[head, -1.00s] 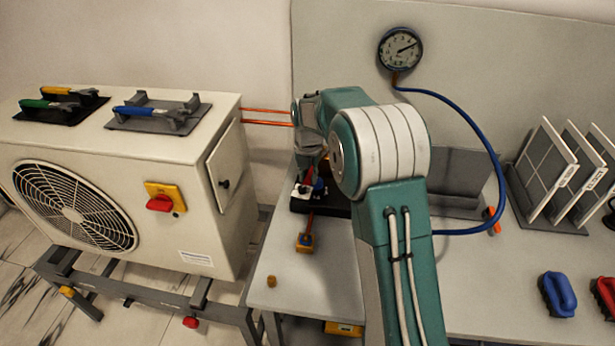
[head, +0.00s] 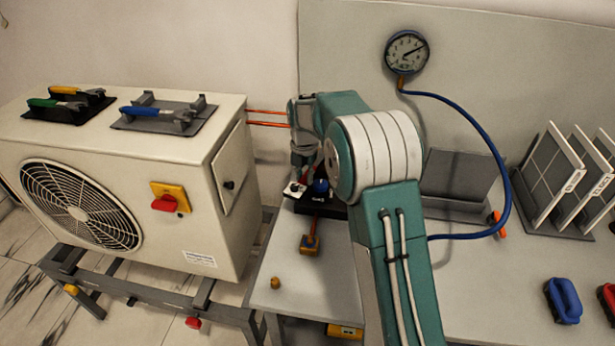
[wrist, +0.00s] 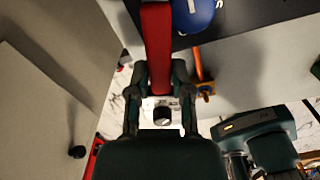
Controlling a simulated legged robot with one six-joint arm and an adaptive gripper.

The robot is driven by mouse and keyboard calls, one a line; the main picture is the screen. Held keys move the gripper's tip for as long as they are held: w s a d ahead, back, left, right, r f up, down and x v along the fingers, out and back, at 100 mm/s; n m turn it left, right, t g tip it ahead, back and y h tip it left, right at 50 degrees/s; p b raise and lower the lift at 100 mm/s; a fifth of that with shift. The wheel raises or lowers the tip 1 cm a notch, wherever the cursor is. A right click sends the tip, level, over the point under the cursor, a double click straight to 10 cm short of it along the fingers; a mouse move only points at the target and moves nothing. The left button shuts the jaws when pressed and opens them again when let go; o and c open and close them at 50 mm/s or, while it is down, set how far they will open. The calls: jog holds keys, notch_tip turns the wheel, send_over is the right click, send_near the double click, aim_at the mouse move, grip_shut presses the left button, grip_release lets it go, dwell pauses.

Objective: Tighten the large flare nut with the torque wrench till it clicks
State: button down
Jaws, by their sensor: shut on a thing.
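My gripper (head: 303,165) is over the dark block (head: 330,209) at the bench's back left; the arm hides part of it. In the wrist view my gripper (wrist: 160,98) is shut on a red-handled tool (wrist: 157,42), whose far end is out of frame. I cannot tell whether this is the torque wrench. A blue round part (head: 320,187) sits on the block, right of the gripper. A copper-coloured pipe (head: 313,228) runs from the block to a yellowish fitting (head: 309,245). A small brass piece (head: 275,283) lies on the bench. I cannot tell which is the large flare nut.
The outdoor unit (head: 100,140) stands left, with green-, yellow- and blue-handled tools (head: 158,111) in holders on top. Copper pipes (head: 268,118) leave its right side. A gauge (head: 406,52) with a blue hose (head: 490,150) and panels (head: 560,180) are at right. The front-left bench is mostly clear.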

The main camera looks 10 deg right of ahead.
jog(key=shift+w+a+m, duration=0.2)
jog(key=shift+a+m, duration=0.1)
jog(key=shift+w+a+m, duration=0.6)
jog(key=shift+a+m, duration=0.05)
jog(key=shift+m, duration=0.05)
dwell(1.0)
jog(key=shift+w+a+m, duration=0.65)
jog(key=shift+w+m, duration=0.25)
dwell(1.0)
jog(key=shift+s+d+n, duration=0.7)
jog(key=shift+s+n, duration=0.15)
jog(key=shift+n, duration=0.05)
dwell(0.6)
jog(key=shift+s+a, duration=0.1)
